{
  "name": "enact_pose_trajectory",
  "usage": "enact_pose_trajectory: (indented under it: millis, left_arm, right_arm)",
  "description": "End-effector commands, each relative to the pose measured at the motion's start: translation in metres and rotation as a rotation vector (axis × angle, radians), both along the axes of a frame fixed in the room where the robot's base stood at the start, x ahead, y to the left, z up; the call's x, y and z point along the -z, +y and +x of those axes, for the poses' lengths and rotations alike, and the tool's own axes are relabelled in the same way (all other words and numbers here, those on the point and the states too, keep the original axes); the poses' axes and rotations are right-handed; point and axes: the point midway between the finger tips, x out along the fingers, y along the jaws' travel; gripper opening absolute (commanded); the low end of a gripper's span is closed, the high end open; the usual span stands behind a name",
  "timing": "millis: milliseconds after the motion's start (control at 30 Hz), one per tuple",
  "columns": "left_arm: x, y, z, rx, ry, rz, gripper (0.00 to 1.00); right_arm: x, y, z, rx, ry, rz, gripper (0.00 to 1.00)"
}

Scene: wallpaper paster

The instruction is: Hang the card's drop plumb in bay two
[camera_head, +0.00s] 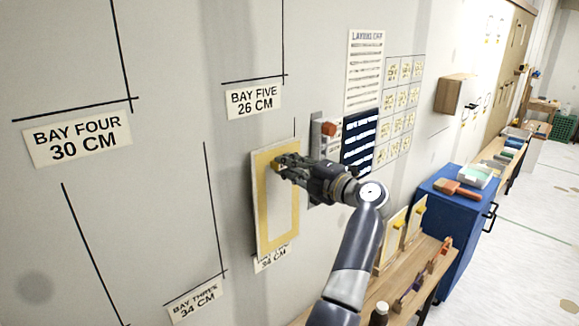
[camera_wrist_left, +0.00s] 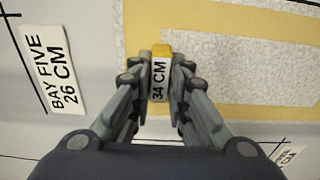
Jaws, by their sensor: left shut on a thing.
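A pale drop with a yellow border (camera_head: 261,222) is against the wall, right of the bay three label (camera_head: 195,299). It also shows in the left wrist view (camera_wrist_left: 225,108). My left gripper (camera_head: 279,163) is shut on the drop's yellow tab (camera_wrist_left: 161,50), which has a white "34 CM" tag (camera_wrist_left: 159,80) between the fingers. I cannot tell whether the drop touches the wall. The task's card cannot be identified for sure. My right gripper is out of view.
Bay four (camera_head: 78,138) and bay five (camera_head: 253,100) labels are on the wall, with black guide lines. A wall chart (camera_head: 365,75) and dark blue board (camera_head: 361,143) are right of the drop. Below stands a wooden bench (camera_head: 423,258) with yellow-tabbed pieces, beside a blue cabinet (camera_head: 452,222).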

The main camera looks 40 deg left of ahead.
Motion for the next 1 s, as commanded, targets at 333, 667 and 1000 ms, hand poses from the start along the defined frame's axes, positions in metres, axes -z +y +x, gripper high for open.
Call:
enact_pose_trajectory:
  millis: [333, 667, 1000]
  left_arm:
    - [-0.001, 0.000, 0.000, 0.000, 0.000, 0.001, 0.00]
    - [-0.001, 0.008, 0.001, -0.001, 0.000, 0.002, 0.00]
    - [-0.001, 0.017, 0.001, -0.001, 0.000, 0.001, 0.00]
  right_arm:
    - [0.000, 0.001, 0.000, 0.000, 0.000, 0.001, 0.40]
    - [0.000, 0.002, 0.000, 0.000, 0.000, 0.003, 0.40]
    - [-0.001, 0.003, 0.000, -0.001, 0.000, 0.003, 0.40]
